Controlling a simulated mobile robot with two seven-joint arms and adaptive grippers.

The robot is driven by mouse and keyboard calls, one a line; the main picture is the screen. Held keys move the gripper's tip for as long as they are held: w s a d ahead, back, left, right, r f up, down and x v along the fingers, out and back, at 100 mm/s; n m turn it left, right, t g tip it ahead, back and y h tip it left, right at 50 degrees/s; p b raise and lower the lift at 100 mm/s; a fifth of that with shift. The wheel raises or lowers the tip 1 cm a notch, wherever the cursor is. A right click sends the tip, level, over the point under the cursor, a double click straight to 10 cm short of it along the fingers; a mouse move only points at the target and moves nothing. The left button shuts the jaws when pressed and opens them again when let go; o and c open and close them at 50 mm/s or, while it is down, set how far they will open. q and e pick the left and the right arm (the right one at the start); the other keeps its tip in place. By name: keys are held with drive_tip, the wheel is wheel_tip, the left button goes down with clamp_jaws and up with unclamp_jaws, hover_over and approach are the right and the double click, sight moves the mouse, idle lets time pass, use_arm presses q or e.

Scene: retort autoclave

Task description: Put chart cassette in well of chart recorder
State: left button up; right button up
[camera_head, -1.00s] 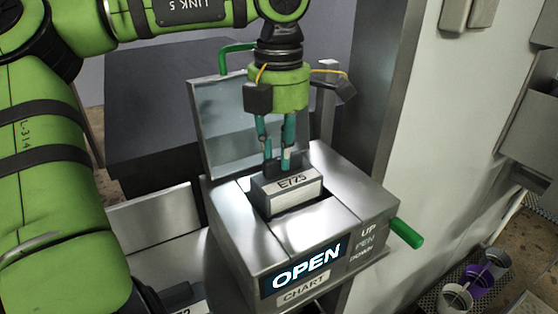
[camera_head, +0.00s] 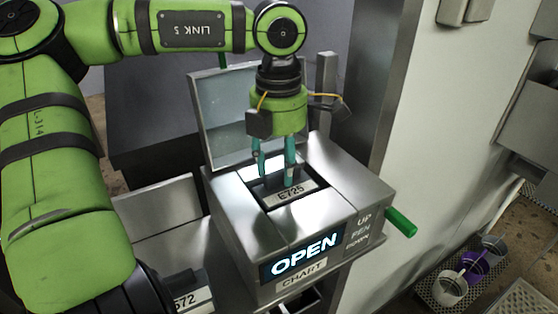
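The chart recorder (camera_head: 235,215) is a metal box with its lid (camera_head: 215,110) raised at the back and a lit OPEN display (camera_head: 305,256) on its front. The chart cassette (camera_head: 291,194), labelled E725, sits low in the recorder's well, its label near the level of the top. My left gripper (camera_head: 276,178) points down over the cassette. Its teal fingers are spread on either side of the cassette's dark upper part, with a gap visible between them. The fingertips are partly hidden at the well. My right gripper is not in view.
A second labelled cassette (camera_head: 190,301) is partly hidden by my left arm at the bottom. A green handle (camera_head: 400,222) sticks out on the recorder's right. A wall and post stand to the right. Cups (camera_head: 450,288) sit in a tray at lower right.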

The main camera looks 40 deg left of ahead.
use_arm(q)
drive_tip(key=shift+r, duration=0.45)
wheel_tip(320, 180, up, 11)
drive_tip(key=b, duration=0.2)
drive_tip(key=shift+r, duration=0.2)
